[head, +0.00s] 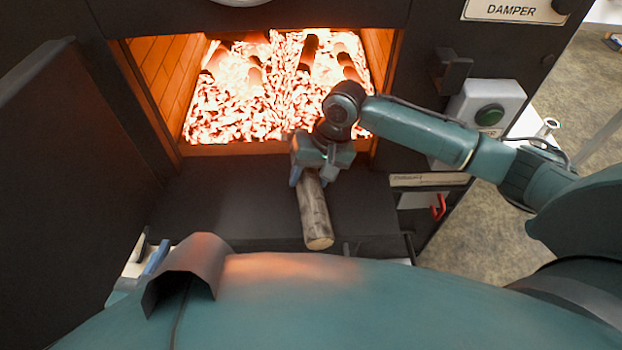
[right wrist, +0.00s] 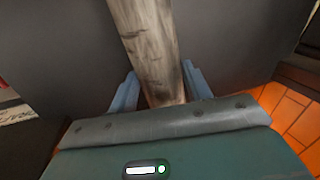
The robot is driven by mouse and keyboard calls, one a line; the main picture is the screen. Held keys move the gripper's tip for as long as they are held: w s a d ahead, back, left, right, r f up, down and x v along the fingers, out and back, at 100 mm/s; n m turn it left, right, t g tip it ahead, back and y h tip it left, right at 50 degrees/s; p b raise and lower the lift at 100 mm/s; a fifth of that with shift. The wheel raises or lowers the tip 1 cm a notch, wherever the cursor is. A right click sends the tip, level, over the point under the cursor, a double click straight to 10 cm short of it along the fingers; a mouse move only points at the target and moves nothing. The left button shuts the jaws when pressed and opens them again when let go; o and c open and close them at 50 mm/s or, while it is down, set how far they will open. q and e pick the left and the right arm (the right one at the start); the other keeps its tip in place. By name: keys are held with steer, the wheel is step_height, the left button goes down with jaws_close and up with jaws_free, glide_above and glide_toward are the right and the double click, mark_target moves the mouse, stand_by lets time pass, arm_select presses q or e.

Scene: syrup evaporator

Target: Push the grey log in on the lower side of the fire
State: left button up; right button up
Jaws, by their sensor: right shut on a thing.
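The grey log (head: 315,213) is held over the dark ledge in front of the open firebox, its pale cut end towards me. My right gripper (head: 312,178) is shut on it, at the firebox mouth. In the right wrist view the log (right wrist: 148,45) runs between the two blue fingers (right wrist: 160,92). The log's far end is hidden by the gripper. The fire (head: 235,105) is a glowing ember bed with several dark charred logs; I cannot tell which side is lower. My left gripper (head: 153,256) shows only partly, behind a dark curved cover, so its jaws are unclear.
The open firebox door (head: 50,170) stands at the left. Orange-lit brick walls (head: 165,75) flank the fire. The dark ledge (head: 235,205) is clear left of the log.

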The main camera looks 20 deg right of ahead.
arm_select(q)
steer(key=shift+s+f, duration=0.1)
steer(key=shift+f, duration=0.05)
arm_select(e)
steer(key=shift+w, duration=0.1)
steer(key=o, duration=1.3)
steer(key=shift+c, duration=0.2)
arm_select(q)
steer(key=shift+n+y, duration=0.4)
steer(key=shift+n, duration=0.4)
steer(key=r+p, duration=0.1)
steer(key=a+r+p, duration=0.1)
steer(key=p, duration=0.1)
steer(key=s+r+p, duration=0.1)
steer(key=r, duration=0.1)
steer(key=shift+s+a, duration=0.1)
steer(key=shift+a, duration=0.15)
arm_select(e)
steer(key=v, duration=1.3)
